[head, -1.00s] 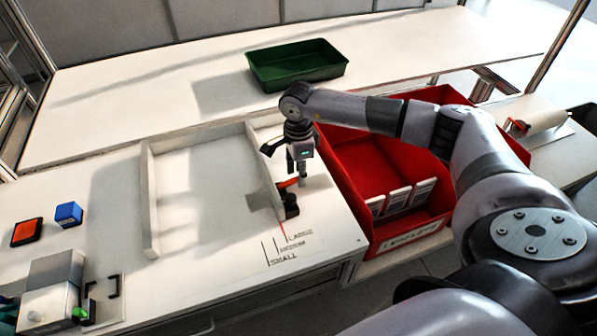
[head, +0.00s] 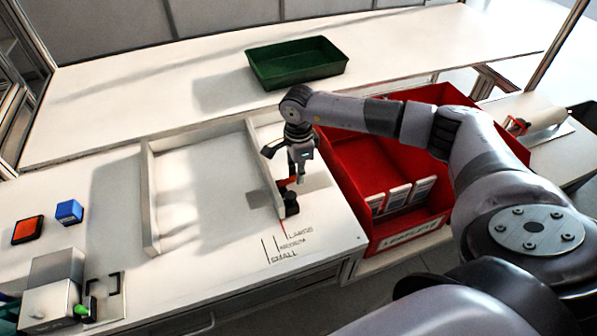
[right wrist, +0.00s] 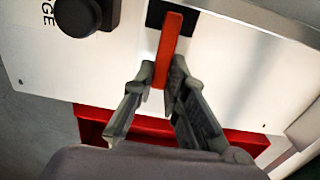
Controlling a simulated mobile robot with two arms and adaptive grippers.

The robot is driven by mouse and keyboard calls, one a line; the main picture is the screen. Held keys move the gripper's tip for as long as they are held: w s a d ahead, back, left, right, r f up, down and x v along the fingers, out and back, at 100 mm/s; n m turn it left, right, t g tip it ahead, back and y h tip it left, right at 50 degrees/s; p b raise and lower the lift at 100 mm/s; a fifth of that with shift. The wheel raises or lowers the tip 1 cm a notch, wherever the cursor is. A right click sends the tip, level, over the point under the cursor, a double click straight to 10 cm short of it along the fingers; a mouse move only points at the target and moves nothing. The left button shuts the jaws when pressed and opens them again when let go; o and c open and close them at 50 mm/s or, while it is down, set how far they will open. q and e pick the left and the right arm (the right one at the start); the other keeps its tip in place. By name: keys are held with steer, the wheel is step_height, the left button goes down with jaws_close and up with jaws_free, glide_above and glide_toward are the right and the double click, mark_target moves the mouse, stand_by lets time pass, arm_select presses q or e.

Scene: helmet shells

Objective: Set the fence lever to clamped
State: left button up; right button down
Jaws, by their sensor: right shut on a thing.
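The red fence lever (head: 287,182) sits by the right-hand bar of the white fence (head: 265,170), beside a black knob (head: 291,204). My right gripper (head: 300,180) points down at the lever's free end. In the right wrist view the lever (right wrist: 168,45) runs from a black base to between my fingertips (right wrist: 163,78), which are shut on its end. The black knob (right wrist: 80,15) also shows there, apart from the gripper. The fingertips partly hide the lever's end in the head view. My left gripper is out of view.
A red bin (head: 345,160) with white leaflets stands close right of the gripper. A green tray (head: 295,62) is on the back table. Printed size marks (head: 288,245) lie in front of the knob. A blue block (head: 69,211) and orange pad (head: 27,230) are at left.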

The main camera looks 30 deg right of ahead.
steer(key=f+y+b, duration=0.1)
steer(key=b, duration=0.2)
steer(key=shift+d+f+y+b, duration=0.25)
steer(key=shift+f+y+b, duration=0.1)
steer(key=shift+y, duration=0.05)
steer(key=shift+t+y+b, duration=0.3)
steer(key=shift+y+b, duration=0.2)
steer(key=shift+r, duration=0.2)
steer(key=c, duration=1.6)
jaws_free()
